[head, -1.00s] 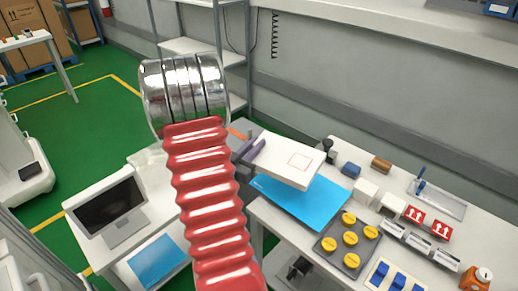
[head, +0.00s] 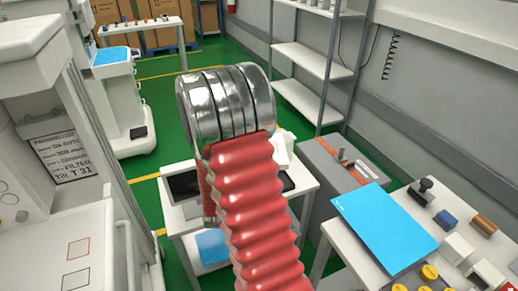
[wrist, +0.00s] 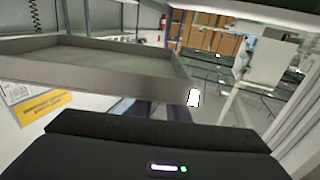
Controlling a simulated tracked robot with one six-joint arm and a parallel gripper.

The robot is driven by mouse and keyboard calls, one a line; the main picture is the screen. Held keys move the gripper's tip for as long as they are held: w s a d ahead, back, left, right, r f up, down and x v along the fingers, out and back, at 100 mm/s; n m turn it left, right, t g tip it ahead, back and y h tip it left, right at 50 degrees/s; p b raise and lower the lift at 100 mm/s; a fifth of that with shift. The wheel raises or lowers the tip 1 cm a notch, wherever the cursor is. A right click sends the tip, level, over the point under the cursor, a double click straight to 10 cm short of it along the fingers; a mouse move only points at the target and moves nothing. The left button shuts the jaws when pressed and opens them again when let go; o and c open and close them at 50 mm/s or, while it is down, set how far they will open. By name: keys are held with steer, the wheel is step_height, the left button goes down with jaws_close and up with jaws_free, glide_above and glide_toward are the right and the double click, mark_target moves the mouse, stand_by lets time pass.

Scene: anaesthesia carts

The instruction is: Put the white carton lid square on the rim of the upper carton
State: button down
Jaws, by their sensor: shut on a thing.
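My gripper (wrist: 150,110) is shut on one wall of the carton lid (wrist: 90,65). In the head view my red ribbed arm stands in the middle; the lid and jaws do not show there. At the lower left of the head view is a white surface (head: 35,255) with two small outlined squares. I cannot tell whether it belongs to the cartons, and no carton rim is clear.
A tall white cart (head: 50,110) with a printed sheet stands at the left. A table with a blue mat (head: 385,225) and small items is at the right. A grey cabinet (head: 335,170) and a stand with a dark screen are beyond my arm. Green floor lies open behind.

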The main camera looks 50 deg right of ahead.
steer(key=w+a+n+t+y, duration=0.1)
steer(key=w+a+n+y, duration=0.1)
steer(key=a, duration=0.8)
steer(key=w+a+n+t+y, duration=0.2)
steer(key=a+y, duration=0.4)
steer(key=a, duration=0.4)
steer(key=w+a+n+t+y, duration=0.1)
steer(key=w+a+n+y, duration=0.3)
steer(key=a, duration=0.6)
steer(key=shift+w+f+n+t+y, duration=0.2)
steer(key=shift+f+n+t+y, duration=0.05)
steer(key=shift+n+t+y, duration=0.05)
steer(key=shift+s, duration=0.1)
